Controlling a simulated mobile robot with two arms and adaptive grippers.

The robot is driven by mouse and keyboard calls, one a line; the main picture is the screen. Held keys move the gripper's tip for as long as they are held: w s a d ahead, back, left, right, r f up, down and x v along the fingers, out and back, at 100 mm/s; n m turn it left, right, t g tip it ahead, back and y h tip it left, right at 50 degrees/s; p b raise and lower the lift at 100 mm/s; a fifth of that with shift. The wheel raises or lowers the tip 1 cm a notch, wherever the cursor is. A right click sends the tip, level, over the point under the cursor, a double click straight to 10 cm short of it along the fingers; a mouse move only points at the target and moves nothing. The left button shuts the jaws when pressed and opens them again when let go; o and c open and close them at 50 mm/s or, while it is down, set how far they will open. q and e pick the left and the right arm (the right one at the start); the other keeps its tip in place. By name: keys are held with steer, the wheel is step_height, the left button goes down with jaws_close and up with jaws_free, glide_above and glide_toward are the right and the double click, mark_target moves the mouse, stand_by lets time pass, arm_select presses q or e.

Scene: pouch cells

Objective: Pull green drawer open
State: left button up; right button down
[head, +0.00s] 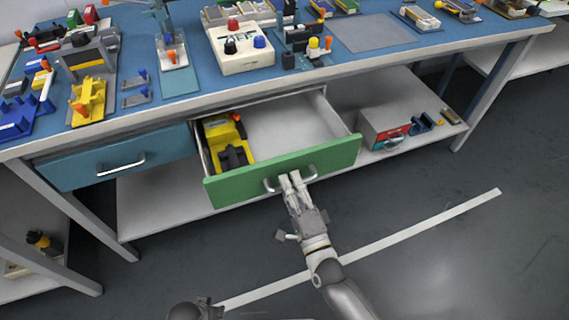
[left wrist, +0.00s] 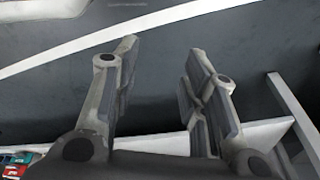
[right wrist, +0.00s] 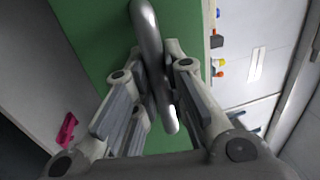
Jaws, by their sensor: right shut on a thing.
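The green drawer (head: 240,185) under the blue workbench is pulled out, with its inside showing. A yellow and black thing (head: 228,142) lies at the left in it; the rest of the visible drawer floor is bare. My right gripper (head: 290,180) is at the drawer's metal handle (head: 309,173). In the right wrist view its fingers (right wrist: 155,60) are shut on the handle bar (right wrist: 148,30), in front of the green face (right wrist: 90,30). My left gripper (left wrist: 158,75) is open and empty in the left wrist view; its fingers stand apart over the dark floor.
A blue drawer (head: 85,165) left of the green one is shut. A grey box with a red and teal front (head: 386,130) stands on the lower shelf (head: 150,215) at right. Several fixtures and tools stand on the workbench top (head: 200,80). The floor (head: 450,250) in front is clear.

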arm_select(q)
steer(key=shift+s+a+f+p, duration=0.1)
steer(key=shift+s+f+p, duration=0.1)
steer(key=shift+s+f, duration=0.45)
steer(key=shift+s+a+f+p, duration=0.1)
steer(key=shift+s+f+p, duration=0.1)
steer(key=shift+s+f, duration=0.45)
steer(key=shift+s+a+f+p, duration=0.1)
steer(key=shift+s+f+p, duration=0.2)
steer(key=shift+f, duration=0.65)
arm_select(e)
steer(key=shift+r+v, duration=0.2)
steer(key=shift+v, duration=1.05)
steer(key=shift+r+v, duration=0.2)
steer(key=shift+v, duration=1.1)
steer(key=c, duration=1.5)
jaws_free()
steer(key=shift+o, duration=0.2)
arm_select(q)
steer(key=shift+s+d, duration=0.1)
arm_select(e)
steer(key=shift+s+d, duration=0.1)
steer(key=shift+s, duration=0.05)
steer(key=v, duration=1.1)
steer(key=shift+s, duration=0.4)
steer(key=shift+d, duration=0.1)
